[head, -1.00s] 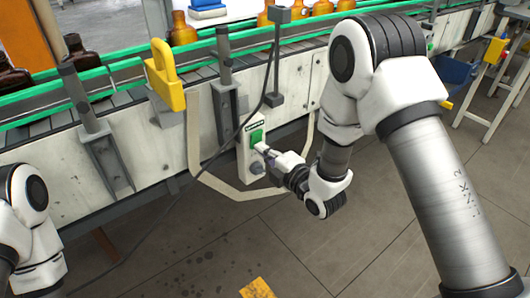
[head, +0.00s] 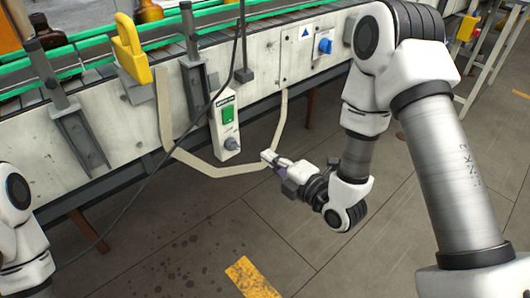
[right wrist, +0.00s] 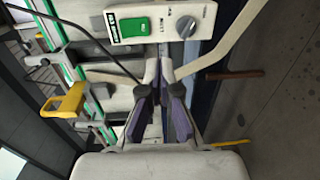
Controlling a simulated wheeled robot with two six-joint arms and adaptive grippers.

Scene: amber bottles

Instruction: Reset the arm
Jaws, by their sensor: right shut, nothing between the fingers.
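My right gripper (head: 266,156) is shut and empty. In the head view it is in the air to the lower right of a white control box (head: 224,130), with a visible gap between them. The box hangs on the conveyor's side and has a green button (head: 228,115) and a grey knob (head: 232,143). In the right wrist view the shut fingertips (right wrist: 159,62) point toward the box (right wrist: 205,18), below its green button (right wrist: 134,26) and knob (right wrist: 186,26). Part of my left arm shows at the left edge; its gripper is out of view.
The conveyor (head: 130,124) with green rails runs across the back, bearing a brown bottle (head: 46,34). A yellow handle-shaped part (head: 131,48) and grey brackets (head: 80,138) stick out from its side. A dark cable hangs in front. The floor (head: 330,235) below is clear.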

